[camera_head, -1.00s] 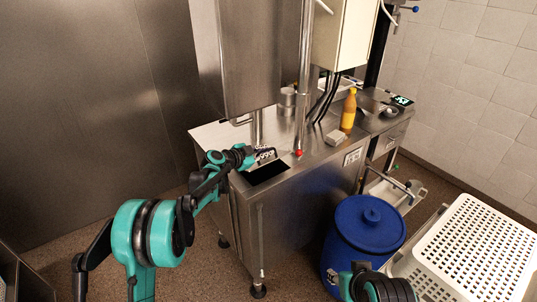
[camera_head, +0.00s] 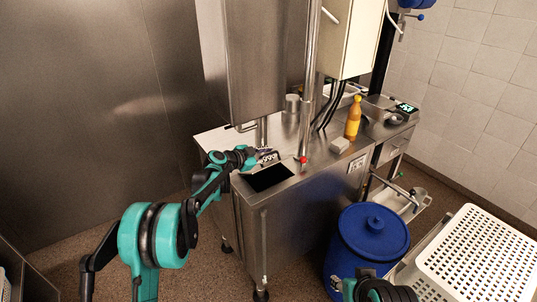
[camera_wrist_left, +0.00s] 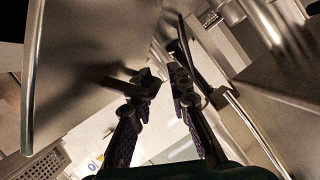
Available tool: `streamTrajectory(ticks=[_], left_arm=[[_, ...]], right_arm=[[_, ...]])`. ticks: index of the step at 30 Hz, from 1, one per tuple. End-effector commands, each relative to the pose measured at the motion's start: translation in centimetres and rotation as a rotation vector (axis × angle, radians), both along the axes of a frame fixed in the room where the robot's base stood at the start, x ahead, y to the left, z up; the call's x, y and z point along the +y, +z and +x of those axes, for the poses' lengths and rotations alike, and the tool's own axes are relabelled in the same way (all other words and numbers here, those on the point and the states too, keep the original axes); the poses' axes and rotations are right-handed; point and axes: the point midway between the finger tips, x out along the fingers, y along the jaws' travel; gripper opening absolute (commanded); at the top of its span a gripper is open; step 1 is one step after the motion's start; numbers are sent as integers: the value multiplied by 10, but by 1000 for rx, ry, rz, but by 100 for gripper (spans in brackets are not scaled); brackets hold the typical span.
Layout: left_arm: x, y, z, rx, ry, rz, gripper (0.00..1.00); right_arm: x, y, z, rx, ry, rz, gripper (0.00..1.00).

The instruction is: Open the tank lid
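The steel tank (camera_head: 254,60) stands upright on the steel counter at the back of the head view. I cannot tell for certain which part is its lid. My left gripper (camera_head: 268,157) is over the counter below the tank, just behind a dark rectangular opening (camera_head: 269,179) in the counter top. In the left wrist view its two dark fingers (camera_wrist_left: 165,84) stand apart with a gap between them, and nothing is clearly held. A large steel panel (camera_wrist_left: 95,60) lies to the left of the fingers there.
A blue lidded barrel (camera_head: 367,245) stands right of the counter, beside a white perforated basket (camera_head: 480,262). A yellow bottle (camera_head: 353,118) and a red knob (camera_head: 303,159) are on the counter. A steel pipe (camera_head: 309,95) rises close to my left gripper.

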Motion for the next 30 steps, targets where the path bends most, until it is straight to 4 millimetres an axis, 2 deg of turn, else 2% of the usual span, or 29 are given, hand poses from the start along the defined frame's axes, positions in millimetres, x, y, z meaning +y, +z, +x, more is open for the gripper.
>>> streamTrajectory(ticks=[6, 10, 22, 30], left_arm=[[1, 0, -1, 0, 0, 0, 17], [9, 5, -8, 0, 2, 0, 17], [63, 31, -65, 0, 2, 0, 17], [78, 39, -82, 1, 0, 1, 17]], right_arm=[[0, 0, 0, 0, 0, 0, 40], [0, 0, 0, 0, 0, 0, 40], [0, 0, 0, 0, 0, 0, 40], [0, 0, 0, 0, 0, 0, 40]])
